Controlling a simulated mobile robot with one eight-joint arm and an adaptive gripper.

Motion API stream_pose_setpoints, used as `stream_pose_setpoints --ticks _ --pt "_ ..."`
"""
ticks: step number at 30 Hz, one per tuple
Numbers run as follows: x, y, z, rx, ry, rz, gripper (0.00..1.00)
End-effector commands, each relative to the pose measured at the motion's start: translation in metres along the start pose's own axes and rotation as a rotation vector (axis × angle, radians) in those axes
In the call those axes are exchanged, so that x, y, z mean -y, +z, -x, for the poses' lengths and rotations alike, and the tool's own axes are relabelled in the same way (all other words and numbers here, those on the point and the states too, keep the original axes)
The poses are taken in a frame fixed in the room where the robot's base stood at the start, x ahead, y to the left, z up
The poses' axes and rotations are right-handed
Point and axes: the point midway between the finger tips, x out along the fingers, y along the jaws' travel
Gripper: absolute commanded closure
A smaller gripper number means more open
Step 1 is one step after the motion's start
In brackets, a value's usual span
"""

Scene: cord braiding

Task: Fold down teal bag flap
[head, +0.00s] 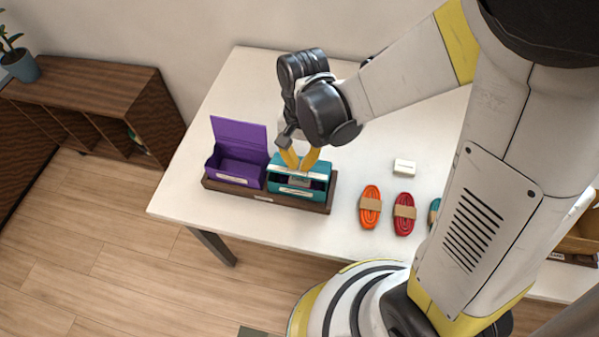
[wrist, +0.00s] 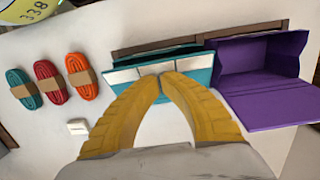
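The teal bag (head: 297,193) sits in the right half of a brown tray on the white table. Its front and dark opening show in the head view. Its flap stands at the back edge, partly hidden by my fingers, and its exact tilt is hard to tell. In the wrist view the teal flap (wrist: 200,76) with pale patches lies just beyond my fingertips. My gripper (head: 298,167) has its yellow fingers at the flap's back side. In the wrist view its tips (wrist: 165,77) come together, with nothing visible held between them. Whether they touch the flap cannot be told.
An open purple bag (head: 237,168) with its flap up stands left of the teal bag in the brown tray (head: 262,198). Orange (head: 370,208) and red (head: 404,213) cord bundles, a teal bundle (head: 434,213) and a small white block (head: 404,167) lie to the right.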

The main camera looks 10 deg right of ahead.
Motion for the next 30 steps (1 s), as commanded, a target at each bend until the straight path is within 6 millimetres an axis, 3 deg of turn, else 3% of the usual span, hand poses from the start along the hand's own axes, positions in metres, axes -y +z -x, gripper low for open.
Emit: stream_pose_setpoints --ticks 14,30 --pt "0.0 0.005 -0.024 0.0 0.0 0.001 1.0" --pt "0.0 0.005 -0.025 0.0 0.0 0.0 1.0"
